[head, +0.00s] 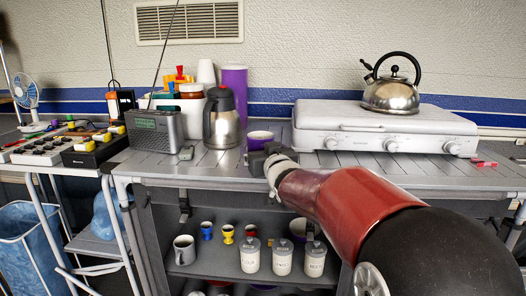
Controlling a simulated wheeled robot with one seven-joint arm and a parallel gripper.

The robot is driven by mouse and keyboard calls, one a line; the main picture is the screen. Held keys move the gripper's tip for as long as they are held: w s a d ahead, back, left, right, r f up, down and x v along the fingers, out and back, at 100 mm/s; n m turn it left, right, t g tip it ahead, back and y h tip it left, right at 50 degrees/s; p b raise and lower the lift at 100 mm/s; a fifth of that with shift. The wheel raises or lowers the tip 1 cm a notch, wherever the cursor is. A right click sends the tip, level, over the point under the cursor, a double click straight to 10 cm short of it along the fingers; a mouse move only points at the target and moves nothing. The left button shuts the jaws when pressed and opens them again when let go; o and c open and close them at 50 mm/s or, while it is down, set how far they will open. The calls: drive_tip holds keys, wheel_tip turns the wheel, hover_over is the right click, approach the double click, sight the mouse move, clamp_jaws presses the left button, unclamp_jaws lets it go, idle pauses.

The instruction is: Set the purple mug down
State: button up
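The purple mug (260,135) is upright at the far end of my arm, near the front middle of the grey tabletop. Its rim and pale inside show, with purple wall at the left. My gripper (262,158) is right in front of the mug and covers its lower part. The fingers are mostly hidden by the gripper body and wrist, so I cannot tell whether they are closed on the mug. I also cannot tell whether the mug's base touches the tabletop.
A steel flask (221,122) and a tall purple cylinder (234,86) stand left and behind. A white stove (385,130) with a kettle (391,94) is at the right. A grey radio (158,126) stands farther left. Below, a shelf holds cups and white jars (283,257).

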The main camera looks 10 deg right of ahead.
drive_tip(key=shift+r, duration=0.25)
drive_tip(key=s+d+b, duration=0.1)
drive_tip(key=s, duration=1.1)
drive_tip(key=s+f+g, duration=0.6)
drive_tip(key=s+f, duration=0.3)
drive_tip(key=s, duration=0.4)
drive_tip(key=s+a+f+g+h, duration=0.1)
drive_tip(key=s+f+g, duration=0.5)
drive_tip(key=s+f, duration=0.3)
drive_tip(key=s, duration=0.3)
drive_tip(key=shift+s+a+m, duration=0.2)
drive_tip(key=shift+s+m, duration=0.2)
